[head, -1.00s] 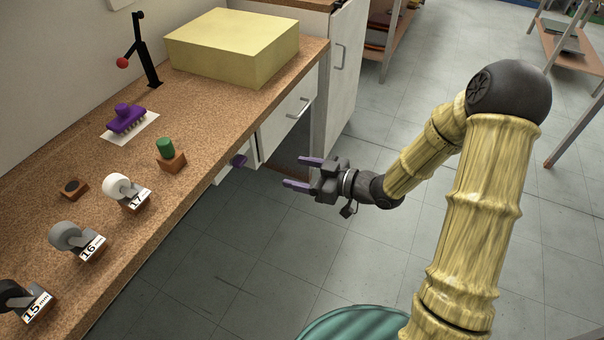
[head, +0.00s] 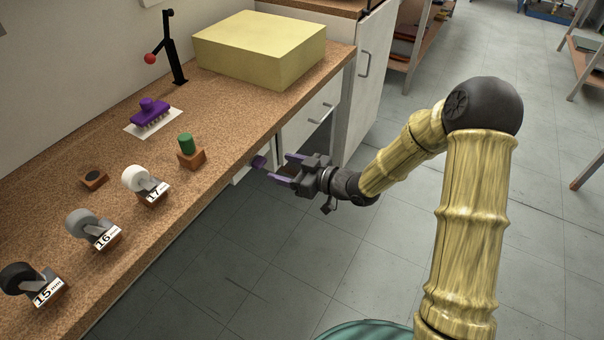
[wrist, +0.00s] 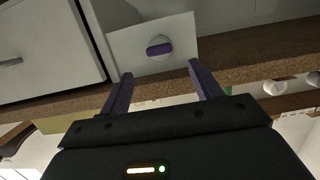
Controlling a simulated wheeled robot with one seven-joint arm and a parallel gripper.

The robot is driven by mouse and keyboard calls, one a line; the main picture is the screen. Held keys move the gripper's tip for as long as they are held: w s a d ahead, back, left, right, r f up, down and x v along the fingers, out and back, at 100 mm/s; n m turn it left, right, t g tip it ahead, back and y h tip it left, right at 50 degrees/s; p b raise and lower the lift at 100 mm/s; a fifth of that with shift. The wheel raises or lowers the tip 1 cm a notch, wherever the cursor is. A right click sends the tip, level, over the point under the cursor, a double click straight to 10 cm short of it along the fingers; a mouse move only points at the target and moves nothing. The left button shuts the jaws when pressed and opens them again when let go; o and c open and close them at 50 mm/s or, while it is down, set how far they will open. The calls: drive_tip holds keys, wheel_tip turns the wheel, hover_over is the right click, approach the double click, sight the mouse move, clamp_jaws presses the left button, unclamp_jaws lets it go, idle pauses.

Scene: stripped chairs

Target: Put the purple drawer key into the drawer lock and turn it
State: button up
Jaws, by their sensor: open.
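The purple key (head: 259,161) sits at the drawer lock, on a white front panel under the bench edge. In the wrist view the key's flat grip (wrist: 159,49) lies nearly level in the picture, centred on the round pale lock (wrist: 165,57). How deep the key sits is hidden. My gripper (head: 281,168) is open and empty, pointing at the key from the front. In the wrist view its two purple fingers (wrist: 161,72) stand apart on either side of the key's line, short of it and not visibly touching it.
The brown speckled bench top (head: 225,190) overhangs the lock panel closely. A white drawer with a handle (head: 320,112) is beside the lock. A green cylinder on a wooden block (head: 190,155), several casters and a yellow box (head: 262,48) stand on top. The floor behind my gripper is clear.

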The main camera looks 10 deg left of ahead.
sight(262, 161)
drive_tip(key=b+x, duration=0.1)
drive_tip(key=x, duration=0.6)
drive_tip(key=shift+w+a, duration=0.1)
drive_tip(key=shift+a, duration=0.1)
clamp_jaws()
drive_tip(key=shift+p, duration=0.3)
drive_tip(key=shift+w+m+g+p, duration=0.1)
drive_tip(key=shift+m+g+p, duration=0.3)
drive_tip(key=shift+m+p, duration=1.6)
drive_tip(key=shift+d+g+y+p, duration=0.1)
drive_tip(key=shift+g+y+p, duration=0.25)
drive_tip(key=shift+p, duration=1.05)
drive_tip(key=shift+m, duration=0.3)
drive_tip(key=shift+f+p, duration=0.1)
drive_tip(key=shift+p, duration=0.25)
